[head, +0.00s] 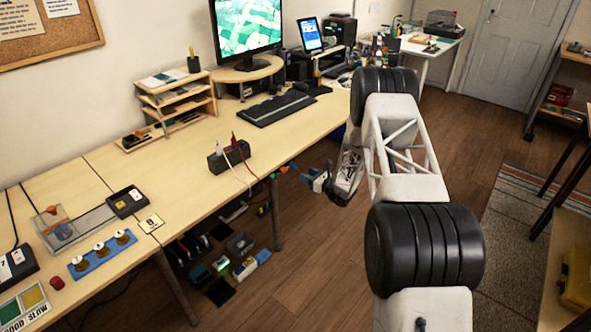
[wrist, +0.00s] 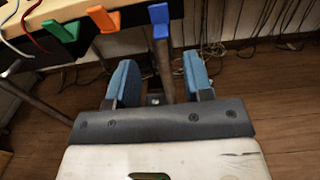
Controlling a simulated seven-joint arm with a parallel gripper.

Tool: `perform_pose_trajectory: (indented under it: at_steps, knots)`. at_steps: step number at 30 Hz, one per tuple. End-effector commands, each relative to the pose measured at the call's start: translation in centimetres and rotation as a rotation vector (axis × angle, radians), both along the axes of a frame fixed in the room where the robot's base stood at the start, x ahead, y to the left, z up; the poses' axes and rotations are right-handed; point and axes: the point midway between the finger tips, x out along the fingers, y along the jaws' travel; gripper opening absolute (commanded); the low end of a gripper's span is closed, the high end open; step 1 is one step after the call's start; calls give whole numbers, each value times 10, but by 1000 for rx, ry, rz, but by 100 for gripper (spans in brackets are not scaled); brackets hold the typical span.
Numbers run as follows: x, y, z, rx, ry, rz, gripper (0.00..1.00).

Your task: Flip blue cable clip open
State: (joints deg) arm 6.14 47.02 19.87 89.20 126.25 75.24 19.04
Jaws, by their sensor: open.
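The blue cable clip (wrist: 159,15) is on the table's edge at the top of the wrist view, rightmost of three clips. Its lower tab points down toward the gap between my fingers. I cannot tell whether its flap is open or closed. My gripper (wrist: 160,70) is open and empty, its two blue-padded fingers standing below the clip and apart from it. In the head view my gripper (head: 317,181) is off the table's front edge, close to small blue and orange clips (head: 285,168).
An orange clip (wrist: 103,18) and a green clip (wrist: 62,36) sit left of the blue one. A table leg (wrist: 166,75) stands behind my fingers. A dark block (head: 229,156) with red and white cables is on the table. The floor right of the table is mostly free.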

Motion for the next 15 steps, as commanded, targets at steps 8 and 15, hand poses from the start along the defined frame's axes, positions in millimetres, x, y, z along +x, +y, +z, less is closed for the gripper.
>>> perform_pose_trajectory:
  at_steps: [8,15]
  knots:
    - [1,0,0,1,0,-2,47]
    - [4,3,0,1,-1,-2,47]
